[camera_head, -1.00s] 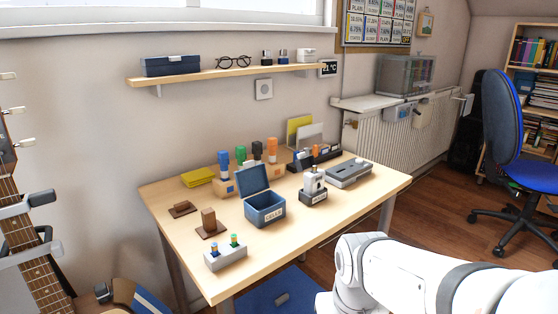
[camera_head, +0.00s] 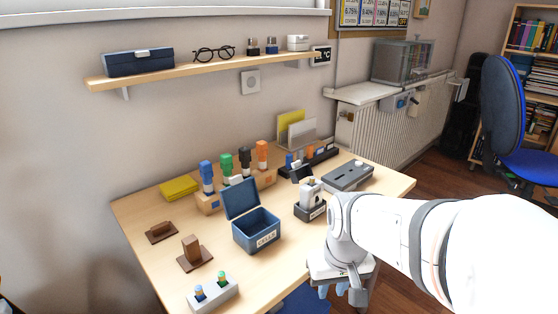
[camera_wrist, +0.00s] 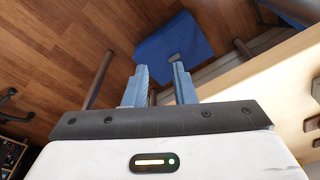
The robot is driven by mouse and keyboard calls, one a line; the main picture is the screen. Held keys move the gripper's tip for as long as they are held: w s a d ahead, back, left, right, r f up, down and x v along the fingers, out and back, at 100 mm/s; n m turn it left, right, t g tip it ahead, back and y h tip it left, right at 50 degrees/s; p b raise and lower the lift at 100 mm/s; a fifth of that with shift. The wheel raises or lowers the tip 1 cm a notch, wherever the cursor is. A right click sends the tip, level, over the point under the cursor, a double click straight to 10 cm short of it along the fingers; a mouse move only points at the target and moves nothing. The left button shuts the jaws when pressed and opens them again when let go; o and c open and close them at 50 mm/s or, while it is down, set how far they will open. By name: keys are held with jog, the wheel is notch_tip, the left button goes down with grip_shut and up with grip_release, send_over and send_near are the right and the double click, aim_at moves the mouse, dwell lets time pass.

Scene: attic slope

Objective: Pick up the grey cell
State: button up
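I cannot clearly make out the grey cell. A pale grey holder (camera_head: 214,296) at the desk's front holds two small cells, one with a blue top (camera_head: 199,292) and one with a green top (camera_head: 222,278). An open blue box (camera_head: 256,235) with a label stands behind it, its inside mostly hidden. A pale grey-white block (camera_head: 311,190) stands in a dark labelled base to the right. A small grey piece (camera_wrist: 174,57) shows against a blue panel in the wrist view; I cannot tell what it is. My gripper (camera_wrist: 159,68) is open and empty, off the desk's front edge.
The wooden desk (camera_head: 150,266) also bears a grey device (camera_head: 348,176), brown stands (camera_head: 195,254), a yellow pad (camera_head: 179,187) and a row of coloured stampers (camera_head: 226,165). A shelf (camera_head: 210,72) hangs above. A blue chair (camera_head: 503,110) stands at the right. The blue panel (camera_wrist: 150,45) is low, near the floor.

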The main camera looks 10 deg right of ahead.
jog(key=w+r+n+t+p, duration=0.1)
jog(key=w+r+p, duration=0.85)
jog(key=r, duration=0.25)
jog(key=n+t+p, duration=0.1)
jog(key=t+p, duration=0.1)
jog(key=p, duration=0.5)
send_near(313, 177)
jog(key=shift+y, duration=0.4)
jog(key=x, duration=0.8)
jog(key=shift+w+d+f, duration=0.15)
jog(key=shift+d+f, duration=0.1)
jog(key=shift+f, duration=0.05)
jog(key=shift+c, duration=0.3)
grip_shut()
